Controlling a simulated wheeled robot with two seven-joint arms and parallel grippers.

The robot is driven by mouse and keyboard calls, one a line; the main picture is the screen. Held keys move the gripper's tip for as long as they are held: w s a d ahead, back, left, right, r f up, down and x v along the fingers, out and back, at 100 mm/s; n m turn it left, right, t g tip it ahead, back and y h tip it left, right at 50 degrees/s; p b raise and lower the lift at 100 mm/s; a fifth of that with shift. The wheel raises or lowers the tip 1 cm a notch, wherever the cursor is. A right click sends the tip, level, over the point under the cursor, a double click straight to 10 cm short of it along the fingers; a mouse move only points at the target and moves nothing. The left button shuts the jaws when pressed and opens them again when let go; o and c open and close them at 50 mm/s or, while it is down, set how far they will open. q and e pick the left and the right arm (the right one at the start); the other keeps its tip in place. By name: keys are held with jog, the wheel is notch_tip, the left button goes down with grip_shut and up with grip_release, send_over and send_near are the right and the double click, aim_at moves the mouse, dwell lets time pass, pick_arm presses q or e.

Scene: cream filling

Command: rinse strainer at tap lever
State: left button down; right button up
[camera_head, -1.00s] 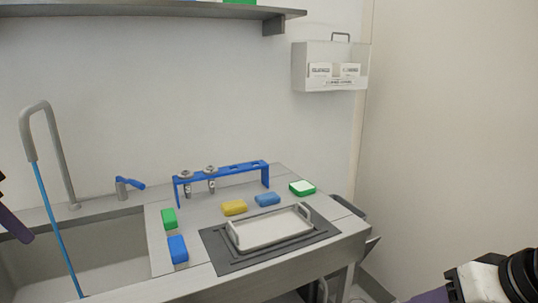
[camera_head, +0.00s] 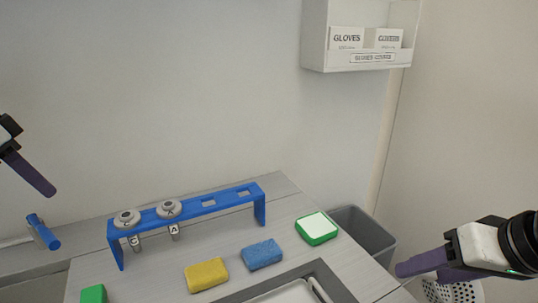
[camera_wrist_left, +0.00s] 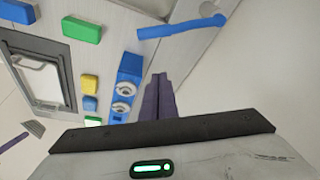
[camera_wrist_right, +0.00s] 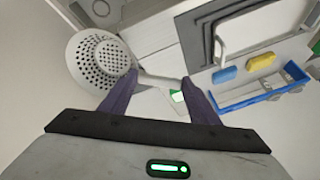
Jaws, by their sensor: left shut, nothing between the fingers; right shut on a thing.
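The strainer (camera_wrist_right: 98,58) is a pale bowl with many holes and a thin handle. My right gripper (camera_wrist_right: 158,88) is shut on its handle in the right wrist view. In the head view the strainer (camera_head: 458,293) shows partly below my right gripper (camera_head: 402,270), right of the counter and cut by the lower edge. The blue tap lever (camera_head: 43,233) is at the far left of the head view; it also shows in the left wrist view (camera_wrist_left: 182,27). My left gripper (camera_head: 52,192) is shut and empty, apart from the lever and above it in the picture. The spout is out of view.
A blue rack (camera_head: 210,204) holding two nozzles stands on the counter. Yellow (camera_head: 206,275), blue (camera_head: 262,255) and green (camera_head: 93,294) sponges and a green-and-white block (camera_head: 317,228) lie around it. A grey bin (camera_head: 362,232) stands right of the counter. A glove box holder (camera_head: 360,60) hangs on the wall.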

aim_at(42, 230)
pick_arm(q)
notch_tip(42, 230, down, 9)
jog(key=s+p, duration=0.1)
jog(key=shift+a, duration=0.25)
pick_arm(e)
jog(key=shift+r, duration=0.7)
pick_arm(q)
jog(key=shift+s, duration=0.1)
